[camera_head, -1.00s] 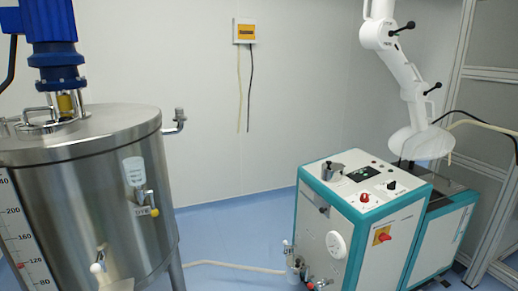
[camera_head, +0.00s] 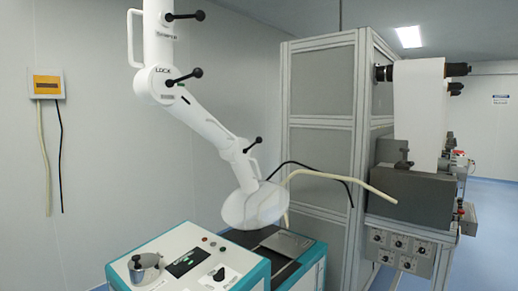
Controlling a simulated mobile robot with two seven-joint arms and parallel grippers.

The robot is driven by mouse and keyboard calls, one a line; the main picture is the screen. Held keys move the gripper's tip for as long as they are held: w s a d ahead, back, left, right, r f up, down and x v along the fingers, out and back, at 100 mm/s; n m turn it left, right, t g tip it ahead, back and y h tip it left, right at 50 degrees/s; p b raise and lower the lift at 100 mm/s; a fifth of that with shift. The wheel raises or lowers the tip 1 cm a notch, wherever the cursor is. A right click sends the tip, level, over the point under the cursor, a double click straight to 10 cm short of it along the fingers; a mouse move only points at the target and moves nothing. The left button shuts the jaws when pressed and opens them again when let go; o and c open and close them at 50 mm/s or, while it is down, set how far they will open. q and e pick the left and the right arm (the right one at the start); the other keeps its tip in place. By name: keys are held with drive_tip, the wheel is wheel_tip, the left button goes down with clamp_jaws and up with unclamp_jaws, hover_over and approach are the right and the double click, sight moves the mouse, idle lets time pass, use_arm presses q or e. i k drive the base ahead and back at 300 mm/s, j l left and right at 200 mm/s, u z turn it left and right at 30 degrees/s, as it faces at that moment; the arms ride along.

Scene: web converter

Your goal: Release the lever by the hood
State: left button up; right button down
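The white jointed extraction arm ends in a pale, rounded hood (camera_head: 255,205) above the teal and white machine. Black ball-ended levers stick out from the arm's joints: an upper lever (camera_head: 186,16), a middle lever (camera_head: 185,76) beside the "LOCK" marking, and a lower lever (camera_head: 253,145) just above the hood. The lower lever points up and to the right. Neither of my grippers is in view.
The teal and white machine (camera_head: 190,262) stands below the hood, with a metal pot (camera_head: 144,268) on top. A grey framed cabinet (camera_head: 320,130) stands right of the arm. A pale hose and a black cable run beside the hood. Open blue floor (camera_head: 490,230) lies far right.

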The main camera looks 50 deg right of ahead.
sight(258, 140)
drive_tip(key=i+l, duration=0.1)
drive_tip(key=l, duration=2.05)
drive_tip(key=i+l, duration=0.25)
drive_tip(key=l, duration=0.2)
drive_tip(key=i+l, duration=0.25)
drive_tip(key=l, duration=0.15)
drive_tip(key=i+l, duration=0.25)
drive_tip(key=l, duration=0.2)
drive_tip(key=i+l, duration=0.25)
drive_tip(key=l, duration=0.2)
